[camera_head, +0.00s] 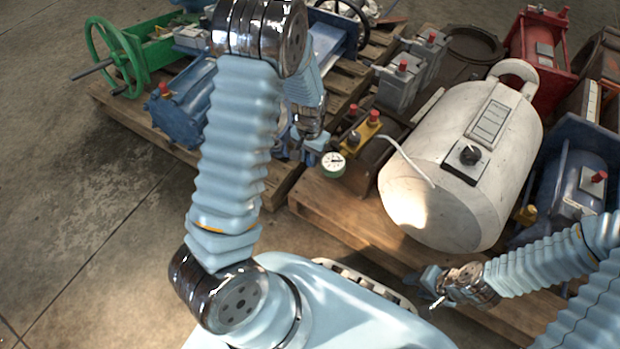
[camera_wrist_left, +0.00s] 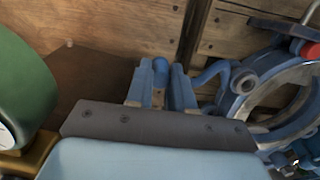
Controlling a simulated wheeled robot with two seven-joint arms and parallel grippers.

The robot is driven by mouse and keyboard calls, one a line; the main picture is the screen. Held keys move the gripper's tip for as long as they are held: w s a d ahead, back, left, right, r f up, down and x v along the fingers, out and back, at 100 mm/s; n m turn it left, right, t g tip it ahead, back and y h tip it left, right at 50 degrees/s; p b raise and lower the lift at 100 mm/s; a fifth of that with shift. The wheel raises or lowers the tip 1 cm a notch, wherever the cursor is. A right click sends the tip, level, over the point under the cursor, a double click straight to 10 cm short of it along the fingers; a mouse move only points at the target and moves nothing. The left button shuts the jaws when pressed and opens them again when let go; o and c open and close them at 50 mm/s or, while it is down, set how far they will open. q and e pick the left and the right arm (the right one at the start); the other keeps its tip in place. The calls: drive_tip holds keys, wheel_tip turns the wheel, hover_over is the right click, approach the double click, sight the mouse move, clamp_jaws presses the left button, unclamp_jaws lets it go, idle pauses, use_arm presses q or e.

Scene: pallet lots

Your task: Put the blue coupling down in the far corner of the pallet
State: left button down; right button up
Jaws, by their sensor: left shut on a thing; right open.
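My left gripper (camera_head: 312,143) hangs low near the facing edges of the two pallets, partly hidden by its own arm. In the left wrist view, its fingers (camera_wrist_left: 160,88) are shut on a small blue piece, which I take as the blue coupling (camera_wrist_left: 160,70); little of it shows between the fingers. Wooden boards of a pallet (camera_wrist_left: 110,22) lie behind it. I cannot tell whether the coupling touches them. My right gripper (camera_head: 434,287) is open and empty in front of the right pallet (camera_head: 335,208).
A green-rimmed gauge (camera_head: 333,165) is beside my left gripper. A blue ring-shaped part (camera_wrist_left: 240,82) is right of the fingers. A large white tank (camera_head: 460,165) fills much of the right pallet. The left pallet (camera_head: 122,112) carries a green handwheel (camera_head: 112,55) and a blue cylinder (camera_head: 183,108).

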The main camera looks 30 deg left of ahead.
use_arm(q)
wheel_tip(320, 180, down, 9)
drive_tip(key=shift+f+b, duration=0.2)
drive_tip(key=shift+b, duration=0.75)
drive_tip(key=c, duration=1)
unclamp_jaws()
drive_tip(key=shift+d, duration=0.1)
drive_tip(key=shift+r, duration=0.1)
wheel_tip(320, 180, up, 12)
drive_tip(key=p, duration=0.3)
